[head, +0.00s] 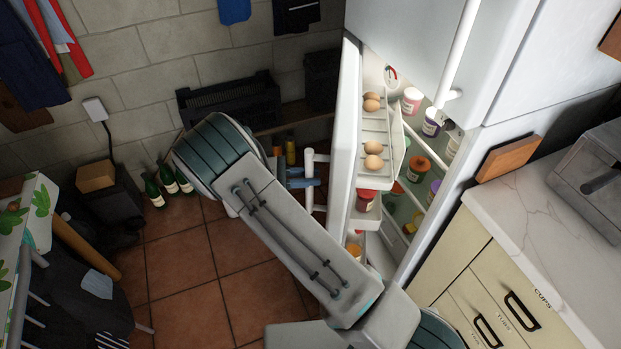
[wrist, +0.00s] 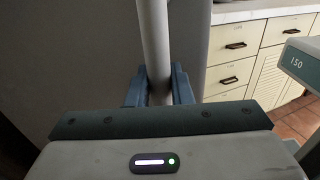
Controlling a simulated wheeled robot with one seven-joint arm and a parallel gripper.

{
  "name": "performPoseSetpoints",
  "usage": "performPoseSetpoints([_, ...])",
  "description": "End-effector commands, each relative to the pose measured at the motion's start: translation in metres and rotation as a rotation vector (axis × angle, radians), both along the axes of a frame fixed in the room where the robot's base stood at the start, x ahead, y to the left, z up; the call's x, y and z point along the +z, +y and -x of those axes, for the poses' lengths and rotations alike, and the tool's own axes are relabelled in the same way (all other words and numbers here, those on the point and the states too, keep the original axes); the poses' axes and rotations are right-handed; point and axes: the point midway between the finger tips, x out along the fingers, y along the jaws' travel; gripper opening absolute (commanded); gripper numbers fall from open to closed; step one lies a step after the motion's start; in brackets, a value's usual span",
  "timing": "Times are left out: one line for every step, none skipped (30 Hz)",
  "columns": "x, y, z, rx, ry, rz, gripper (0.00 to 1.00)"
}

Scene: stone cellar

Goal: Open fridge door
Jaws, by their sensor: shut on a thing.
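The fridge's lower door (head: 344,130) stands swung open in the head view, with its shelves and lit inside showing. A white vertical bar handle (head: 308,180) is on the door's outer side. My gripper (head: 303,178) is at this handle, partly hidden by my arm. In the wrist view the handle (wrist: 154,45) runs down between the two blue fingers of my gripper (wrist: 159,88), which are closed around it. The upper fridge door (head: 417,40) is shut and has its own white handle.
Eggs (head: 373,148) sit in the door's rack, and several jars (head: 420,168) stand inside the fridge. A counter (head: 540,205) with drawers is at the right. Green bottles (head: 168,178) and a black crate (head: 230,100) stand by the wall.

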Motion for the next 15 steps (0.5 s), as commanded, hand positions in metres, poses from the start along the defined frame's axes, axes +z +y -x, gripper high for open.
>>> performPoseSetpoints([0.0029, -0.0012, -0.0033, 0.004, -0.007, 0.002, 0.0])
performPoseSetpoints([0.0029, -0.0011, -0.0033, 0.004, -0.007, 0.002, 0.0])
performPoseSetpoints([0.003, -0.001, -0.0033, 0.004, -0.007, 0.002, 0.0])
performPoseSetpoints([0.003, -0.0009, -0.0033, 0.004, -0.008, 0.002, 0.0])
performPoseSetpoints([0.0031, -0.0009, -0.0033, 0.005, -0.008, 0.002, 0.0])
performPoseSetpoints([0.0031, -0.0008, -0.0032, 0.005, -0.008, 0.002, 0.0])
performPoseSetpoints([0.0031, -0.0007, -0.0032, 0.005, -0.008, 0.002, 0.0])
performPoseSetpoints([0.0031, -0.0007, -0.0032, 0.005, -0.008, 0.002, 0.0])
performPoseSetpoints([0.0031, -0.0006, -0.0032, 0.005, -0.008, 0.002, 0.0])
performPoseSetpoints([0.0031, -0.0006, -0.0031, 0.005, -0.008, 0.002, 0.28])
performPoseSetpoints([0.0031, -0.0006, -0.003, 0.005, -0.008, 0.002, 0.36])
performPoseSetpoints([0.0028, -0.0004, -0.0027, 0.005, -0.007, 0.001, 0.39])
performPoseSetpoints([0.0026, -0.0001, -0.0024, 0.005, -0.007, 0.001, 0.39])
performPoseSetpoints([0.0024, 0.0004, -0.0021, 0.005, -0.006, 0.001, 0.39])
performPoseSetpoints([0.0021, 0.0009, -0.0017, 0.006, -0.005, 0.001, 0.39])
